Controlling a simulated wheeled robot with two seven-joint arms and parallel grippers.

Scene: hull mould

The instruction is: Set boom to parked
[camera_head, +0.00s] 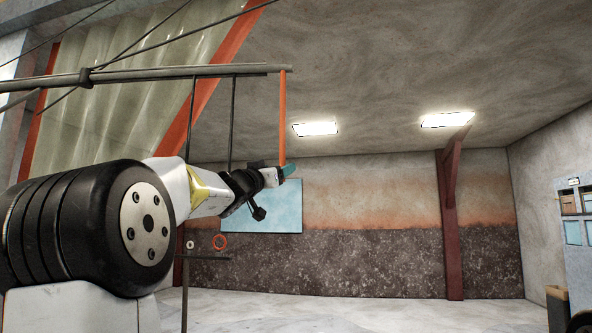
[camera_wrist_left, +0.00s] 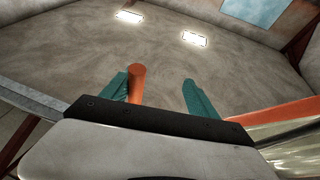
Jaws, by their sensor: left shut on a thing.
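The boom (camera_head: 190,72) is a long grey pole running level across the upper left of the head view. An orange rod (camera_head: 282,115) hangs straight down from its right end. My left gripper (camera_head: 286,170), with teal fingers, is at the rod's lower end and shut on it. In the left wrist view the orange rod (camera_wrist_left: 136,84) stands between the fingers of my left gripper (camera_wrist_left: 157,80), close against the left finger. The rod's lowest tip is hidden by the gripper. My right gripper is in neither view.
Thin dark rods (camera_head: 232,125) hang from the boom, left of the orange rod. A blue panel (camera_head: 270,207) is on the back wall. A red column (camera_head: 450,220) stands right; the floor between is clear.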

